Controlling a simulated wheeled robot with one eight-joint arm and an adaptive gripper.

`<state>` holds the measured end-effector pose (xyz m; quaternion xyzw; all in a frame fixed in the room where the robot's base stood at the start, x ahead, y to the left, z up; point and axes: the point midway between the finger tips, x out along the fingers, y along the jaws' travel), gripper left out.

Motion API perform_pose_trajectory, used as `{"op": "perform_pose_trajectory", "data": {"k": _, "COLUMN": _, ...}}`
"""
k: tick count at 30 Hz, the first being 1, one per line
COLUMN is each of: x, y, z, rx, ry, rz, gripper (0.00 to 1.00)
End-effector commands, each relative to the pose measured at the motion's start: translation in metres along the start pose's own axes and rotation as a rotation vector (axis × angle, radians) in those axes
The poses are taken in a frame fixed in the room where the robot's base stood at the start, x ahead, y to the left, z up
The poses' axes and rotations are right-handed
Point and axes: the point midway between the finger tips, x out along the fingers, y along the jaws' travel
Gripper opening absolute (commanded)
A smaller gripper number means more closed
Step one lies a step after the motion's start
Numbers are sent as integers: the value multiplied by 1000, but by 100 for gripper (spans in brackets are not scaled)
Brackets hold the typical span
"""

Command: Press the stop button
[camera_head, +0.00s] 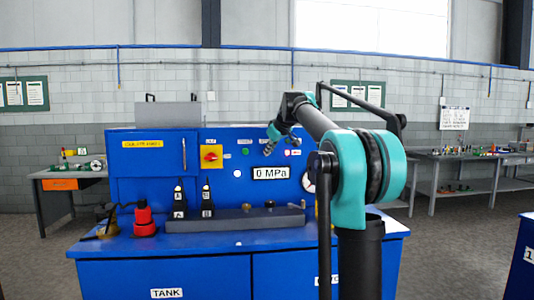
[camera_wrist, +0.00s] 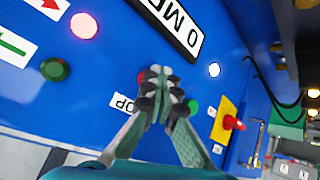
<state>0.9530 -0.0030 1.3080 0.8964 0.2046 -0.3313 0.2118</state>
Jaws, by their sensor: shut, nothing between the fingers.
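The red stop button (camera_wrist: 153,72) shows in the wrist view on the blue panel, mostly covered by my fingertips. Its white label (camera_wrist: 122,103) is partly hidden, with "TOP" readable. My gripper (camera_wrist: 162,82) is shut and empty, with its tips over the button. I cannot tell whether they touch it. In the head view my gripper (camera_head: 268,149) is at the upper part of the panel, above the "0 MPa" display (camera_head: 270,173), and the stop button cannot be made out there.
A green button (camera_wrist: 193,106) and a lit white lamp (camera_wrist: 214,70) are near my fingertips. A yellow plate with a red knob (camera_head: 211,156) is to the left in the head view.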

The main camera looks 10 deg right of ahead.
Motion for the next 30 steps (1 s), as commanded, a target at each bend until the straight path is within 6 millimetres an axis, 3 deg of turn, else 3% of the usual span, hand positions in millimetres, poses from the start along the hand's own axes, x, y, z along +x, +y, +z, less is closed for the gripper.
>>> {"op": "perform_pose_trajectory", "data": {"k": 30, "x": -19, "y": -14, "z": 14, "rx": 0, "ry": 0, "rz": 0, "gripper": 0}}
